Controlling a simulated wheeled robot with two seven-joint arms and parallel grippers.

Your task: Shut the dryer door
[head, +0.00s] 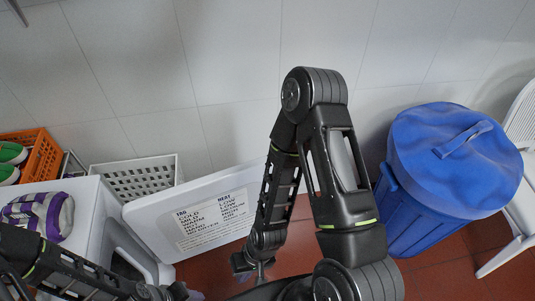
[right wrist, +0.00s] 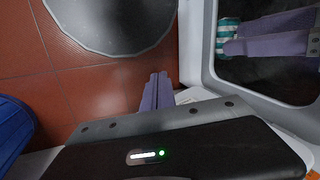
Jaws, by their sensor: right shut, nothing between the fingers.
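The dryer (head: 88,222) is a white machine at the left of the head view. Its door (head: 150,222) stands open as a white panel with a printed chart (head: 212,222), reaching right behind my right arm. In the right wrist view the dryer's white-rimmed opening (right wrist: 207,75) is at the right, dark inside, with purple and teal-striped shapes in it. My right gripper (head: 260,272) is low in front of the door, partly hidden by my arm; its purple fingers (right wrist: 157,88) are shut and empty, left of the opening. My left gripper (head: 188,294) is low near the dryer front, its fingers mostly cut off.
A blue lidded bin (head: 440,160) and a white chair (head: 518,130) stand at the right. A white basket (head: 135,178) and an orange crate (head: 43,157) are behind the dryer. A purple-and-white bundle (head: 40,214) lies on the dryer. Red tiled floor (head: 300,212) shows.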

